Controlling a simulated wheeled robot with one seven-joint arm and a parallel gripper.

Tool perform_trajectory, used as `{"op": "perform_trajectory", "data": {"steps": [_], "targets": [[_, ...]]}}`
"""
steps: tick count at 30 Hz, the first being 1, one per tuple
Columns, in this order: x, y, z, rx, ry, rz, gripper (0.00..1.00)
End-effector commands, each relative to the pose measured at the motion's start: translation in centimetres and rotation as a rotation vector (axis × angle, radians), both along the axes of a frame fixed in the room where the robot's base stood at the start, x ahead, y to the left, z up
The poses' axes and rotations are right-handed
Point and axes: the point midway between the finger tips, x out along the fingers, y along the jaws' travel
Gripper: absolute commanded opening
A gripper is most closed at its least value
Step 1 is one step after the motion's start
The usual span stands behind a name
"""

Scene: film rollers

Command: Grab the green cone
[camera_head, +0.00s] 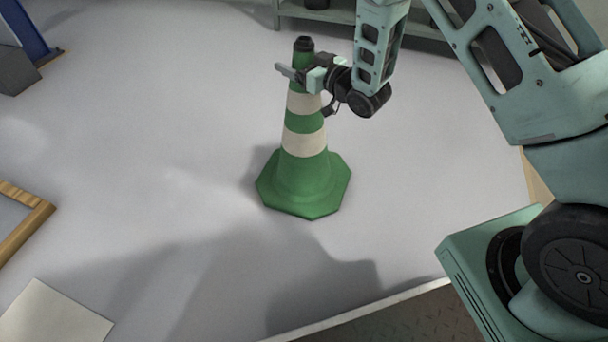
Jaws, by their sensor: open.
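The green cone (304,178) stands upright on the grey floor in the middle of the head view. It has two white bands, a dark tip and a wide angular base. My gripper (291,74) is at the upper part of the cone, just below the tip, reaching in from the right. Its jaws are open. One finger shows in front of the cone and sticks out past its left side.
A wooden-edged frame (29,226) lies at the left edge, with a pale flat panel (52,316) below it. A blue post (28,28) and a grey block (15,70) are at the upper left. A shelf (330,15) stands behind the cone. The floor around the cone is clear.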

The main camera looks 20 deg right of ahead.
Motion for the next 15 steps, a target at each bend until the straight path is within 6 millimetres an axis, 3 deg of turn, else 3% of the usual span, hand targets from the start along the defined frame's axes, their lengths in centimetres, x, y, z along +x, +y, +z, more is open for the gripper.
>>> {"op": "perform_trajectory", "data": {"steps": [7, 15], "targets": [[0.17, 0.06, 0.06, 0.0, 0.001, -0.001, 0.81], [0.14, 0.07, 0.03, 0.0, 0.001, 0.0, 0.06]]}}
